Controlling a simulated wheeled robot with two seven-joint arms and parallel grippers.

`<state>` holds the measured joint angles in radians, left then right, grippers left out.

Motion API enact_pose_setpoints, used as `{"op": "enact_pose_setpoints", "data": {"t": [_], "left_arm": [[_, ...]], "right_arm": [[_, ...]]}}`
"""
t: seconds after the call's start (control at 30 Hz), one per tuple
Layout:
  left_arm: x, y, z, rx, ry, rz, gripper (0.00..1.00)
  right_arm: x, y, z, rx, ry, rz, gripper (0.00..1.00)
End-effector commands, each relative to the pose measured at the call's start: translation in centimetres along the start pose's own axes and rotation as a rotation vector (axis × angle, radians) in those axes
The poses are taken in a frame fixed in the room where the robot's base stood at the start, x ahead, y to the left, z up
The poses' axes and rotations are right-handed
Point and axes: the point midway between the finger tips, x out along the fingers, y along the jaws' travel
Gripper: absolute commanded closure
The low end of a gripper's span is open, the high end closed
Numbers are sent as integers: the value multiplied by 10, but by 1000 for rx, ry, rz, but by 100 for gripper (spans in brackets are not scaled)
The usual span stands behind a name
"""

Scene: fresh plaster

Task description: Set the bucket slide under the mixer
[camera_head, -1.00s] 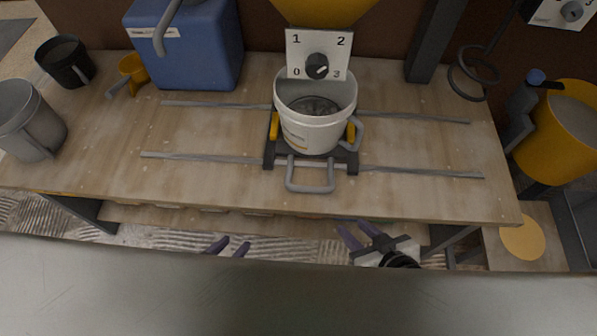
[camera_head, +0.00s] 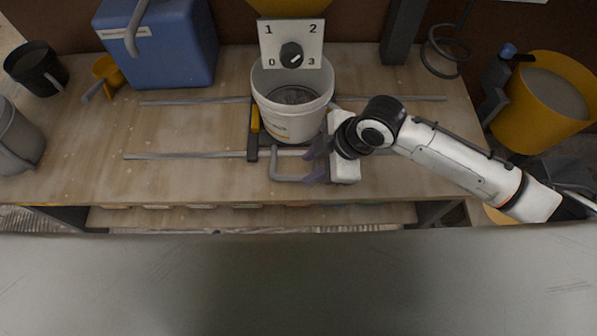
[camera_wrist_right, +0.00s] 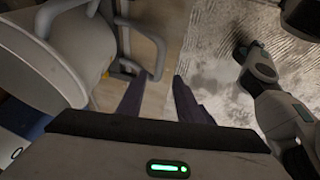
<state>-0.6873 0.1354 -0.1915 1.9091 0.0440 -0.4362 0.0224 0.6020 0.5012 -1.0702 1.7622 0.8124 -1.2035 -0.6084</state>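The white bucket (camera_head: 290,104) sits upright on the dark bucket slide (camera_head: 252,148), which rides on two metal rails (camera_head: 185,156). The yellow mixer (camera_head: 288,5) is above and behind it, its dial panel (camera_head: 290,45) overlapping the bucket's back rim. The slide's grey front handle (camera_head: 285,179) sticks out toward me. My right gripper (camera_head: 314,166) comes from the right at the handle's right side, hiding part of the slide. In the right wrist view its fingers (camera_wrist_right: 159,95) are apart, with the handle (camera_wrist_right: 154,55) just beyond the tips. My left gripper is not recognisable.
A blue box (camera_head: 160,45), a yellow scoop (camera_head: 105,75), a black cup (camera_head: 37,68) and a grey jug (camera_head: 15,140) stand left. A yellow bucket (camera_head: 545,105) is at right. The front left of the workbench (camera_head: 80,180) is clear.

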Motion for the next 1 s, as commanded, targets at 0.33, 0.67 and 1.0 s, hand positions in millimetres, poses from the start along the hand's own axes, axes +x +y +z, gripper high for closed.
{"op": "enact_pose_setpoints", "data": {"t": [0.33, 0.67, 1.0], "left_arm": [[4, -1, 3, 0, 1, 0, 68], [5, -1, 3, 0, 2, -1, 68], [5, -1, 3, 0, 2, -1, 68]], "right_arm": [[62, -1, -1, 4, 2, -1, 67], [77, 0, -1, 2, 2, 2, 67], [76, 0, -1, 3, 2, 1, 100]]}}
